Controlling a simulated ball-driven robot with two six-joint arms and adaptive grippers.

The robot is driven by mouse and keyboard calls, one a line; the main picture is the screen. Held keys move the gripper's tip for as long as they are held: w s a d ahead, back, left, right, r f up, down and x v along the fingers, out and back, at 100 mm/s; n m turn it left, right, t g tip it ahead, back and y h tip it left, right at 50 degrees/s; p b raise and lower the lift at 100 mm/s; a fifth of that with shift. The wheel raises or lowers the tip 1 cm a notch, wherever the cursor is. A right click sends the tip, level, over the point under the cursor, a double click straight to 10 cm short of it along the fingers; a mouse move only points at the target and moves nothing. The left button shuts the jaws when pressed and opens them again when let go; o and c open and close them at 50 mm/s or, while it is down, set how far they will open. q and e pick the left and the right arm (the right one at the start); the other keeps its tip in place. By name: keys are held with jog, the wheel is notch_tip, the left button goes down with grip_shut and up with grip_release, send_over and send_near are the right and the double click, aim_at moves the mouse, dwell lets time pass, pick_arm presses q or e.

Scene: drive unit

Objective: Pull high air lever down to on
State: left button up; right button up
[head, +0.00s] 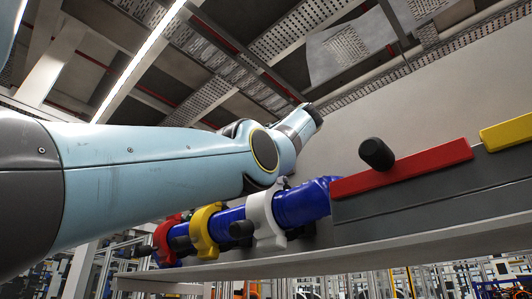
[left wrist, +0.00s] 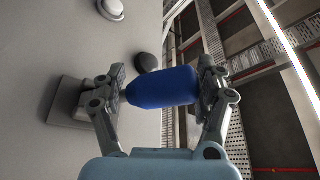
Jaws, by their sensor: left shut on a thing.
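A blue, rounded handle (left wrist: 165,90), which looks like the air lever's grip, lies across the middle of the left wrist view. My left gripper (left wrist: 161,84) has one finger at each end of it and is shut on it. In the head view my left arm reaches in from the left toward the wall, and its gripper and the blue handle cannot be made out there. The lever's pivot and its on and off marks are not clear. My right gripper is in neither view.
In the head view a blue pipe (head: 302,204) with red, yellow (head: 205,232) and white (head: 264,220) clamps runs under my left arm. A grey housing (head: 430,195) with a red strip (head: 425,165) and black knob (head: 376,153) is at right. A grey block (left wrist: 70,102) stands on the wall.

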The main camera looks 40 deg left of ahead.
pick_arm(q)
jog(key=shift+s+d+r, duration=0.15)
jog(key=shift+d+r, duration=0.05)
jog(key=shift+r, duration=0.05)
jog(key=shift+s+d+b, duration=0.25)
jog(key=shift+d+b, duration=0.2)
jog(key=shift+d, duration=0.15)
jog(key=s+d+r, duration=0.2)
jog(key=s+d, duration=0.2)
jog(key=d, duration=0.6)
jog(key=shift+s+b, duration=0.2)
jog(key=shift+b, duration=0.2)
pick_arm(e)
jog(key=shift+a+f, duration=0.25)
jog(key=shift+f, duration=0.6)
pick_arm(q)
jog(key=shift+d, duration=0.1)
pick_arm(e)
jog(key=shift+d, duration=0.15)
